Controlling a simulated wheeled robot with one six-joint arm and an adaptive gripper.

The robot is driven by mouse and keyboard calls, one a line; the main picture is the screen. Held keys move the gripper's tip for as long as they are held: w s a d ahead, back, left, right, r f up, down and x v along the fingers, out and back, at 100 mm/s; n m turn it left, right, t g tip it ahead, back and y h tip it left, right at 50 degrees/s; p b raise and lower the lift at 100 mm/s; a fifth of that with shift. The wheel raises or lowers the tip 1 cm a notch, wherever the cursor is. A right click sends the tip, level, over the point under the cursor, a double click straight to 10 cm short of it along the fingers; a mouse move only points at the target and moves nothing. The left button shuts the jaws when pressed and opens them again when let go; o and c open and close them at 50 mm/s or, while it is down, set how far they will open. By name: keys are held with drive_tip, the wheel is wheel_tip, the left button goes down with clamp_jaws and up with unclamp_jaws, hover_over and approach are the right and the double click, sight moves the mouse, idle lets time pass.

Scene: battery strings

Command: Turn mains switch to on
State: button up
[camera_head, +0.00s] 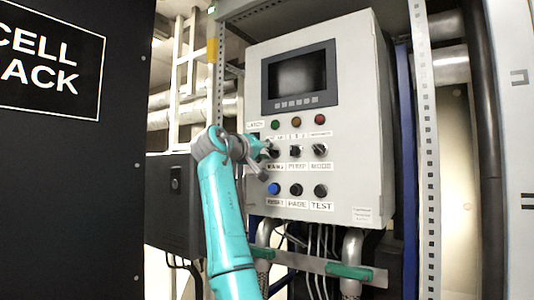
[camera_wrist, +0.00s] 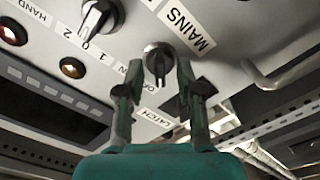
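The mains switch is a black rotary knob (camera_wrist: 157,58) under the MAINS label (camera_wrist: 187,27) in the wrist view. Its grip bar points roughly down the wrist picture; the small position lettering beside it is partly hidden. My gripper (camera_wrist: 159,66) has its two fingers apart, one on each side of the knob, with a gap visible on both sides. Whether the tips reach the knob's depth is unclear. In the head view my gripper (camera_head: 264,150) is at the left end of the panel's upper knob row and partly covers the mains switch.
The grey control cabinet (camera_head: 345,130) carries a dark screen (camera_head: 299,76), indicator lamps (camera_head: 297,122), and neighbouring knobs (camera_head: 295,150). A blue button (camera_head: 274,188) sits below. A black cabinet (camera_head: 70,190) stands left; a perforated upright (camera_head: 425,150) stands right.

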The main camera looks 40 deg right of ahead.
clamp_jaws()
drive_tip(key=shift+m, duration=0.3)
drive_tip(key=m, duration=0.8)
drive_tip(key=shift+m, duration=0.4)
drive_tip(key=m, duration=0.4)
drive_tip(key=shift+w+m, duration=0.1)
drive_tip(key=shift+m, duration=2.1)
